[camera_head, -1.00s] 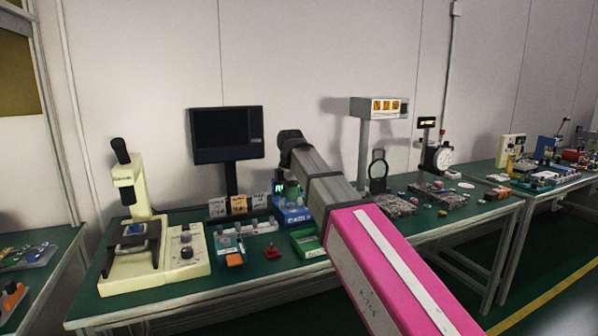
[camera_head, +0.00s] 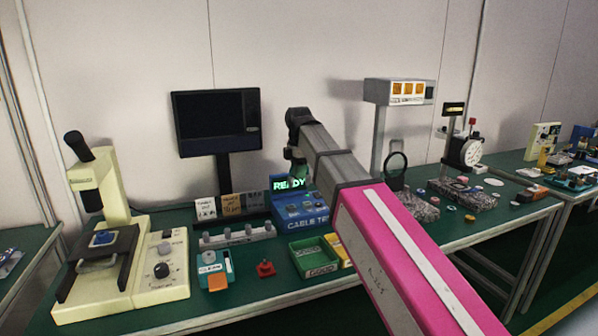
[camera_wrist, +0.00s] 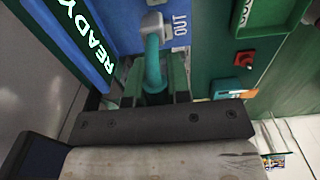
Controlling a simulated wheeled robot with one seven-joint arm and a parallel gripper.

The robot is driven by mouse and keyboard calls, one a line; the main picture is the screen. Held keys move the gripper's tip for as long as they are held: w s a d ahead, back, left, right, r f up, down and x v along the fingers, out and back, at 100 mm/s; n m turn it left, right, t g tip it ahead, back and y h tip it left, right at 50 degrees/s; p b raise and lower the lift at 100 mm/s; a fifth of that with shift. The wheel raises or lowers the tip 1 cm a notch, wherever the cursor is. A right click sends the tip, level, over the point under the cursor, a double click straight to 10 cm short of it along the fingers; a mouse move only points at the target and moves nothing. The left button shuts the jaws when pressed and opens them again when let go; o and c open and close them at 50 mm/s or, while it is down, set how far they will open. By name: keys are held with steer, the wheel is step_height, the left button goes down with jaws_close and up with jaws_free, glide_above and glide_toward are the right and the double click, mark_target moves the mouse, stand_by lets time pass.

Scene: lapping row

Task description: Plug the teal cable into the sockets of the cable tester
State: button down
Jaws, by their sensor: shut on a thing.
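The blue cable tester (camera_head: 300,212) stands on the green bench, its display lit with READY. In the wrist view its blue face (camera_wrist: 118,12) carries the label OUT. My gripper (camera_wrist: 155,88) is shut on the teal cable (camera_wrist: 154,65), close to the tester's face. I cannot tell whether this plug is seated in a socket. The cable's other end is not clearly visible. In the head view my gripper (camera_head: 296,168) is over the tester, and its fingers are mostly hidden.
A green tray (camera_head: 314,256) stands in front of the tester. A red-knobbed block (camera_head: 265,268) and a teal device (camera_head: 214,268) lie to its left. A cream microscope (camera_head: 105,240) is at the far left. A monitor (camera_head: 218,122) and a ring stand (camera_head: 396,168) rise nearby.

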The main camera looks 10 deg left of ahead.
steer(key=shift+f, duration=0.1)
steer(key=shift+f, duration=2.8)
steer(key=shift+f, duration=1.15)
steer(key=c, duration=1)
jaws_free()
steer(key=shift+r, duration=0.1)
step_height(320, 180, up, 10)
steer(key=shift+f, duration=0.1)
steer(key=shift+r, duration=0.45)
steer(key=shift+s, duration=0.1)
